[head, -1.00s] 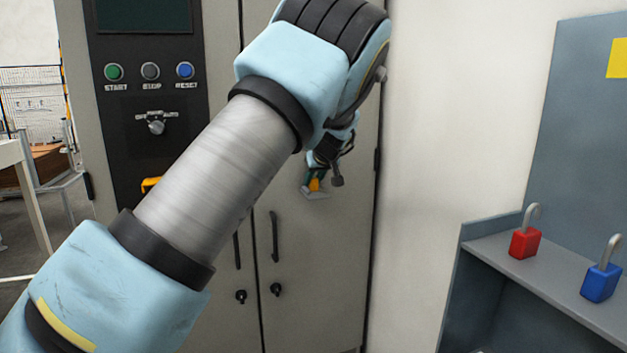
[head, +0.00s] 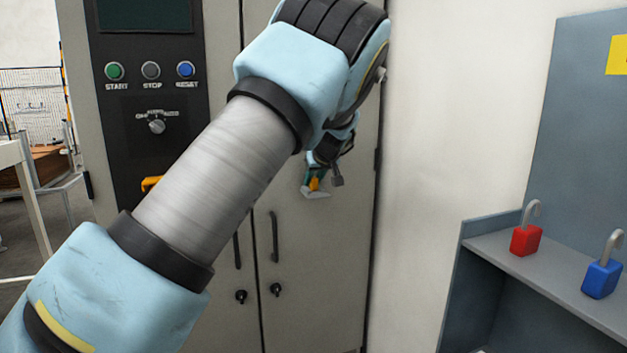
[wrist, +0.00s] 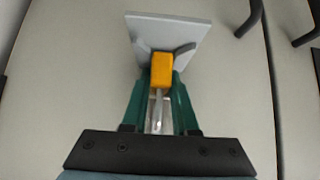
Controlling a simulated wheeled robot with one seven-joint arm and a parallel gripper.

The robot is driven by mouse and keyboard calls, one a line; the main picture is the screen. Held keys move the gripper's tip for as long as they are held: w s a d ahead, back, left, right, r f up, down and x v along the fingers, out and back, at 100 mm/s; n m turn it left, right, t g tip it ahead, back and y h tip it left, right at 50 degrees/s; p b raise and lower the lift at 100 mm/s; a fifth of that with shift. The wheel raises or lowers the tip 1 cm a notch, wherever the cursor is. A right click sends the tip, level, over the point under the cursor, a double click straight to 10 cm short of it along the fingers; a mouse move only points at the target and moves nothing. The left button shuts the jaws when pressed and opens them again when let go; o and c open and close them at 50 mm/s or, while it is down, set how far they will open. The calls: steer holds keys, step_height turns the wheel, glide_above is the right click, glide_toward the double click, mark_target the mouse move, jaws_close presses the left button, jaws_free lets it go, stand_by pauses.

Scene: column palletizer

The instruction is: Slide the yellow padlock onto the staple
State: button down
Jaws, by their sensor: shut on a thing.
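The yellow padlock (wrist: 161,72) is between the green fingers of my gripper (wrist: 161,95), which is shut on it. A silver shackle part (wrist: 158,108) shows between the fingers, on the side toward the gripper's base. A light grey plate (wrist: 170,28) with a dark curved staple (wrist: 183,50) is just beyond the padlock. The padlock covers the staple's middle, so I cannot tell whether they touch or are linked. In the head view the padlock (head: 314,184) and my gripper (head: 319,176) look small at the cabinet door, beside the plate (head: 316,194).
The grey cabinet (head: 330,270) has dark door handles (head: 274,236) and a control panel (head: 150,100) with buttons and a knob. At right, a red padlock (head: 526,240) and a blue padlock (head: 602,278) stand on a grey shelf (head: 560,280). My arm hides part of the cabinet.

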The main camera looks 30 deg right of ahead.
steer(key=shift+w+a+f, duration=0.1)
steer(key=shift+a+f, duration=0.15)
steer(key=shift+f, duration=0.2)
steer(key=c, duration=0.9)
jaws_free()
steer(key=shift+f, duration=0.1)
steer(key=o, duration=0.3)
steer(key=shift+s+b, duration=0.25)
steer(key=shift+b, duration=0.05)
steer(key=w+d+r+b+v, duration=0.1)
steer(key=b+v, duration=0.2)
steer(key=v, duration=0.8)
steer(key=a+f+g, duration=0.1)
steer(key=a+f, duration=0.3)
steer(key=a, duration=0.5)
steer(key=a+f+g+y, duration=0.1)
steer(key=a+f+g, duration=0.1)
steer(key=a+f, duration=0.5)
steer(key=a+f+g, duration=0.1)
steer(key=a+f, duration=0.1)
steer(key=a, duration=0.9)
steer(key=s+a+f+g, duration=0.1)
steer(key=s+a+f, duration=0.2)
steer(key=s+a, duration=0.5)
steer(key=s+a+f+g, duration=0.2)
steer(key=s+a+f, duration=0.2)
steer(key=s+a, duration=0.5)
steer(key=shift+s+a+f, duration=0.15)
steer(key=shift+a, duration=0.35)
